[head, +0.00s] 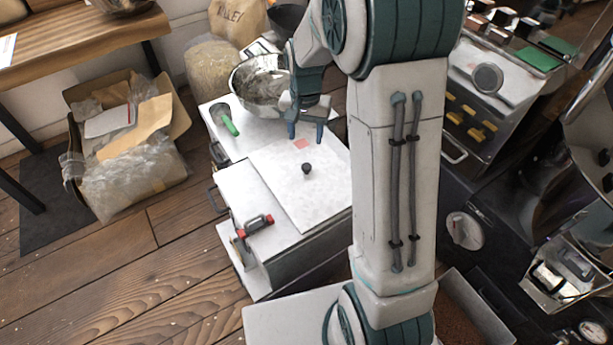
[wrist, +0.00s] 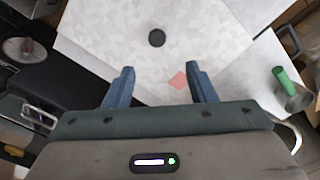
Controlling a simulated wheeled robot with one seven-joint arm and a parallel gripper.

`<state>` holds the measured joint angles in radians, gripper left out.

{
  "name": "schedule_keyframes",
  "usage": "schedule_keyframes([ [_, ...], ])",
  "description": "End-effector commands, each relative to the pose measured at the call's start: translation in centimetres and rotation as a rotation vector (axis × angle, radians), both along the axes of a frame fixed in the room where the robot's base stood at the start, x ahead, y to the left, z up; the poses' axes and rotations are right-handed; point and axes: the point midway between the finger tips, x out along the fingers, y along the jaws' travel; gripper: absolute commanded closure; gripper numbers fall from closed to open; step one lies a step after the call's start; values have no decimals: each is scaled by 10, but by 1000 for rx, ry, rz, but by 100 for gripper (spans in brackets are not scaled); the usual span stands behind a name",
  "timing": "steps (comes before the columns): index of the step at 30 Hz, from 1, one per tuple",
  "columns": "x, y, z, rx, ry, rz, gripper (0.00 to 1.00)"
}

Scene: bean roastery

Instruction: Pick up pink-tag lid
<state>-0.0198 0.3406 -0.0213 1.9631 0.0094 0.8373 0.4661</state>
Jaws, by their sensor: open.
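The pink-tag lid (head: 277,185) is a flat, pale, square panel on top of a white cabinet. It has a round black knob (head: 307,168) at its middle and a small pink tag (head: 301,144) near its far edge. In the wrist view the lid (wrist: 215,40) fills the upper middle, with the knob (wrist: 156,38) ahead of the fingers and the pink tag (wrist: 178,81) between them, nearer the right finger. My gripper (head: 306,132) is open and empty, above the lid's far edge by the tag. The knob is outside the fingers.
A metal bowl (head: 262,82) stands behind my gripper. A green-handled scoop (head: 227,120) lies left of the lid on the cabinet top. A red-and-black handled tool (head: 255,226) is at the cabinet's front left. A box of bags (head: 130,130) stands on the floor at left.

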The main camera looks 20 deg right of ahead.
Motion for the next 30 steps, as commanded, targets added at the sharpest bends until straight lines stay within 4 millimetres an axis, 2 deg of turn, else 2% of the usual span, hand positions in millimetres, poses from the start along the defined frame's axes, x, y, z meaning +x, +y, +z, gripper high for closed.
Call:
schedule_keyframes([
  [1,-1,0,-16,0,7,0,49],
  [6,-1,0,-45,0,4,1,49],
  [16,-3,0,-67,0,1,2,49],
  [24,-7,-1,-106,0,2,1,49],
  [30,-7,-1,-109,0,0,1,49],
])
